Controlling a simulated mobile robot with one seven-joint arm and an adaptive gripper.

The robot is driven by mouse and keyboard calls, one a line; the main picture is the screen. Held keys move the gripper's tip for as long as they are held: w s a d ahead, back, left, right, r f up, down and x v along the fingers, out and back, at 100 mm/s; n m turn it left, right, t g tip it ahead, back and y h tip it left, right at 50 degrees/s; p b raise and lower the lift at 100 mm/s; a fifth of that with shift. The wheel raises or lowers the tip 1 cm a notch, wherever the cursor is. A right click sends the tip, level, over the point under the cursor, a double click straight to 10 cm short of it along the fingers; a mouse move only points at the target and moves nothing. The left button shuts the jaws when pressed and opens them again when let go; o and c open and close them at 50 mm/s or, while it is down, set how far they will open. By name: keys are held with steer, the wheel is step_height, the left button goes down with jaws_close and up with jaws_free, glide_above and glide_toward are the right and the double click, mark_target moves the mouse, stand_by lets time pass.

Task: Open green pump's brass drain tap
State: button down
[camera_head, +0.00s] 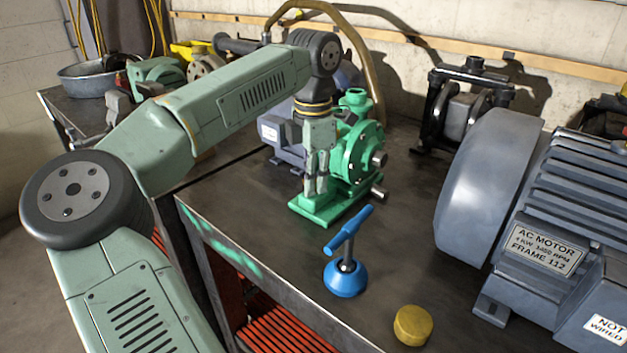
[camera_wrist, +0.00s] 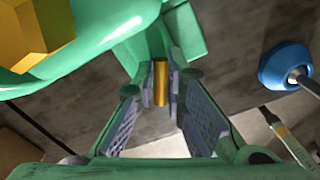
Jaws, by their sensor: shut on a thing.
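The green pump (camera_head: 362,150) stands on its green base on the dark bench, with a silver shaft stub to the right. My gripper (camera_head: 315,190) reaches down at the pump's left side, close above its base. In the wrist view the pump (camera_wrist: 120,45) fills the upper left. There, a small brass drain tap (camera_wrist: 161,82) stands between the fingertips of my gripper (camera_wrist: 161,90), which is shut on it. In the head view the tap is hidden by the gripper.
A blue T-handled tool (camera_head: 346,276) and a yellow round cap (camera_head: 412,325) lie in front of the pump. A large blue-grey motor (camera_head: 540,200) fills the right. A dark pump (camera_head: 465,105) stands behind. A grey motor (camera_head: 275,133) sits behind my gripper.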

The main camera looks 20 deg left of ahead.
steer(key=n, duration=0.5)
steer(key=shift+s+b, duration=0.1)
steer(key=shift+b, duration=0.25)
steer(key=shift+n, duration=0.4)
steer(key=c, duration=1.6)
jaws_free()
step_height(320, 180, up, 12)
